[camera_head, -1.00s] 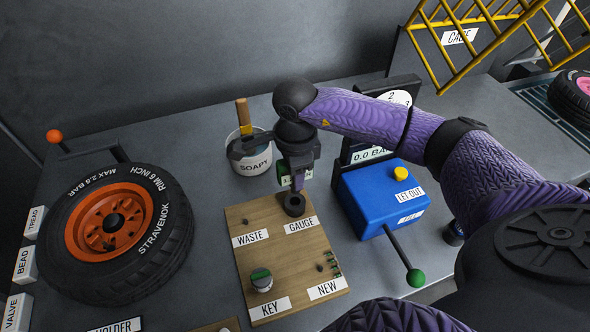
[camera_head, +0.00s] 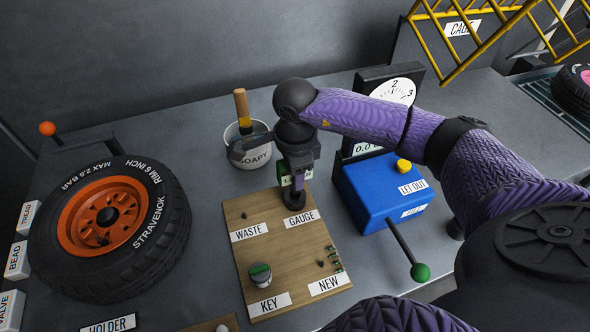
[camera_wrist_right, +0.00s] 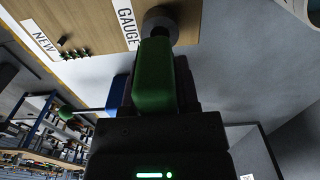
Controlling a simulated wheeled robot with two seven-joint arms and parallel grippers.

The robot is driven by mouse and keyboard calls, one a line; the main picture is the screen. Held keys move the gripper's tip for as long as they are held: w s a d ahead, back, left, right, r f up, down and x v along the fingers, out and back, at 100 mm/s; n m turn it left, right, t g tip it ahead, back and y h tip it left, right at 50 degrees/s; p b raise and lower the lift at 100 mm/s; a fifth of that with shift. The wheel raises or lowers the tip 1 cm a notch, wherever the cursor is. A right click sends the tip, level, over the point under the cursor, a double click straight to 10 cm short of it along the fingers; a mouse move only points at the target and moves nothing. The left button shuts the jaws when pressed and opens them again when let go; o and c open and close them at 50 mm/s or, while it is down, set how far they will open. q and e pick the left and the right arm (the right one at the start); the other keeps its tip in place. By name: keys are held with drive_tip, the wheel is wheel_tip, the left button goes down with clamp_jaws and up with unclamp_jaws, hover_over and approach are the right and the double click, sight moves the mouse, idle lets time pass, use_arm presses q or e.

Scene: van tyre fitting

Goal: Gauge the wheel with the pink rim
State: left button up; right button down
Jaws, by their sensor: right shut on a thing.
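The wheel with the pink rim (camera_head: 574,88) is at the far right edge, partly cut off, on a dark grated surface. My right gripper (camera_head: 294,180) is above the GAUGE spot of the wooden board, shut on the green gauge (camera_wrist_right: 154,75). The gauge's lower end is at the dark round holder (camera_head: 295,199) on the board; I cannot tell whether it is clear of it. The holder also shows in the right wrist view (camera_wrist_right: 160,22). My left gripper is not in view.
A wheel with an orange rim (camera_head: 105,220) lies at left. The wooden board (camera_head: 250,205) carries a green-topped key (camera_head: 260,275) and small valves. A soapy pot (camera_head: 247,150), a blue inflator box (camera_head: 380,190) with lever and a yellow cage (camera_head: 480,40) stand around.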

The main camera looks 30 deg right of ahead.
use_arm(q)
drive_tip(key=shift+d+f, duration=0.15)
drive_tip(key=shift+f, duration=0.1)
use_arm(e)
drive_tip(key=shift+f, duration=0.3)
use_arm(q)
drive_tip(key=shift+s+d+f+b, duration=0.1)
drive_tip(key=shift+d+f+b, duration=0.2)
drive_tip(key=shift+b, duration=0.15)
use_arm(e)
drive_tip(key=shift+f, duration=0.3)
drive_tip(key=shift+f, duration=0.1)
use_arm(q)
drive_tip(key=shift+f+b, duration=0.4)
drive_tip(key=shift+b, duration=0.05)
use_arm(e)
drive_tip(key=shift+f, duration=0.4)
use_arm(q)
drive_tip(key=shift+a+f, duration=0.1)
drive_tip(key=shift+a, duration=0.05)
use_arm(e)
drive_tip(key=shift+f, duration=0.1)
drive_tip(key=shift+f+b, duration=0.3)
drive_tip(key=shift+f, duration=0.05)
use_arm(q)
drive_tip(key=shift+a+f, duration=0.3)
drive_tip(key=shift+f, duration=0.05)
use_arm(e)
drive_tip(key=shift+f, duration=0.1)
